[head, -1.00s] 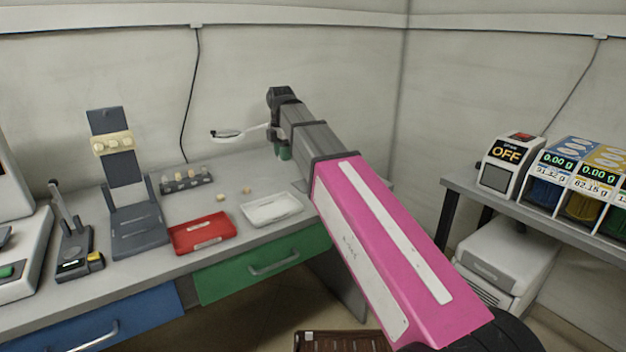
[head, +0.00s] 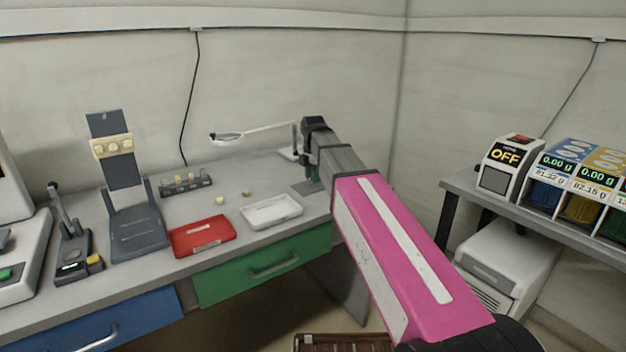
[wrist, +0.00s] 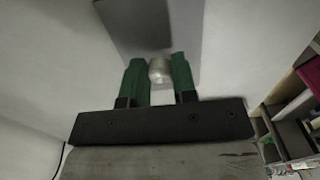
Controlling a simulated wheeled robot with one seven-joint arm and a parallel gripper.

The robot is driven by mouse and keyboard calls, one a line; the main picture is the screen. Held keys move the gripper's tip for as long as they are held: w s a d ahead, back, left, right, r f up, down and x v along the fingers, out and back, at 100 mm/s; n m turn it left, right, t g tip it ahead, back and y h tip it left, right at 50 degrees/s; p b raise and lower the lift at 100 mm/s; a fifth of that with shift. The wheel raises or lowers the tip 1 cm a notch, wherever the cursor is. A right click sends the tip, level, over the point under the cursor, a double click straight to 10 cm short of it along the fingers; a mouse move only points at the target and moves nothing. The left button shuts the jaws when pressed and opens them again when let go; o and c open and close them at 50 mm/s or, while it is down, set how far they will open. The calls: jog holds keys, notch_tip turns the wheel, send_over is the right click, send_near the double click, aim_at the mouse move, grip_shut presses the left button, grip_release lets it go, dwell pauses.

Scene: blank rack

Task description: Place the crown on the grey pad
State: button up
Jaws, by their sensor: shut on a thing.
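My gripper (wrist: 160,78) has two green fingers, shut on a small pale crown (wrist: 160,69) between their tips in the wrist view. A flat grey pad (wrist: 135,22) lies beyond the fingertips there, and the crown appears apart from it, though the gap is hard to judge. In the head view my gripper (head: 312,173) is over the right end of the bench, just above the grey pad (head: 301,188). The arm and fingers hide the crown in that view.
A white tray (head: 290,213) and a red tray (head: 203,247) lie left of the pad. A magnifier lamp (head: 265,131) stands behind my gripper.

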jog(key=shift+f, duration=0.65)
jog(key=o, duration=0.9)
jog(key=shift+f, duration=0.15)
notch_tip(320, 180, up, 12)
jog(key=shift+r, duration=0.2)
